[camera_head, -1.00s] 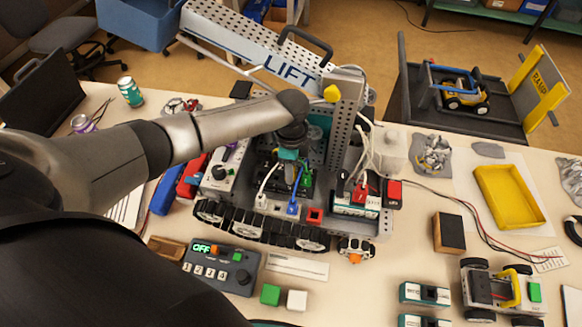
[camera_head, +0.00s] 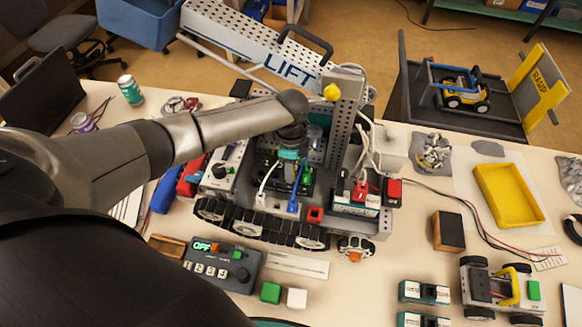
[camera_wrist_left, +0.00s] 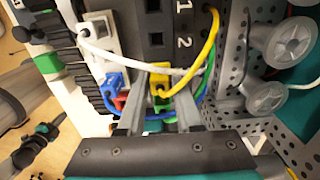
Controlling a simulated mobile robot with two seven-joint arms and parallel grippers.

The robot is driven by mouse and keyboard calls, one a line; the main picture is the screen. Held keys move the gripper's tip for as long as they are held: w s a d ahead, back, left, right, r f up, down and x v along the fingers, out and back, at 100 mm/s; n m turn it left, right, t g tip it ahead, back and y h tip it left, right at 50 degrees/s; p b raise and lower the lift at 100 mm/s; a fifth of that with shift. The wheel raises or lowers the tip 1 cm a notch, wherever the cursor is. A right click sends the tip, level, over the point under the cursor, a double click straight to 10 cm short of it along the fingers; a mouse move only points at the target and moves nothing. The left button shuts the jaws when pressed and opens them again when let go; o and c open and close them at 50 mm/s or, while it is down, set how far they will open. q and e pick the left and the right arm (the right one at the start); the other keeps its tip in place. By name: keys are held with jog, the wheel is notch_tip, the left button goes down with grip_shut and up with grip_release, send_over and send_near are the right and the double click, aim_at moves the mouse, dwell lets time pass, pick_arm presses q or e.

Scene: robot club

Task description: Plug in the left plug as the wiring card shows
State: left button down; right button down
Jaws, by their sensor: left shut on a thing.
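My left gripper (camera_head: 289,168) reaches down into the tracked machine marked LIFT. I cannot tell how far the plug sits in a socket. A green plug (camera_wrist_left: 164,105) shows just below it, and a green one shows beside my gripper in the head view (camera_head: 307,174). A blue plug (camera_head: 293,207) stands to the left in the wrist view (camera_wrist_left: 115,80). The wiring card cannot be made out surely.
White and blue cables pass close to my fingers. A perforated upright plate (camera_head: 340,125) rises right of my gripper. A control box (camera_head: 222,268) reading OFF lies in front.

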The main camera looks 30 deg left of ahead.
pick_arm(q)
jog(key=shift+f, duration=0.35)
jog(key=shift+s+f, duration=0.1)
dwell(1.0)
jog(key=c, duration=0.5)
grip_release()
jog(key=shift+r, duration=0.2)
jog(key=shift+r+p, duration=2.95)
jog(key=shift+p, duration=0.55)
jog(key=shift+f, duration=0.1)
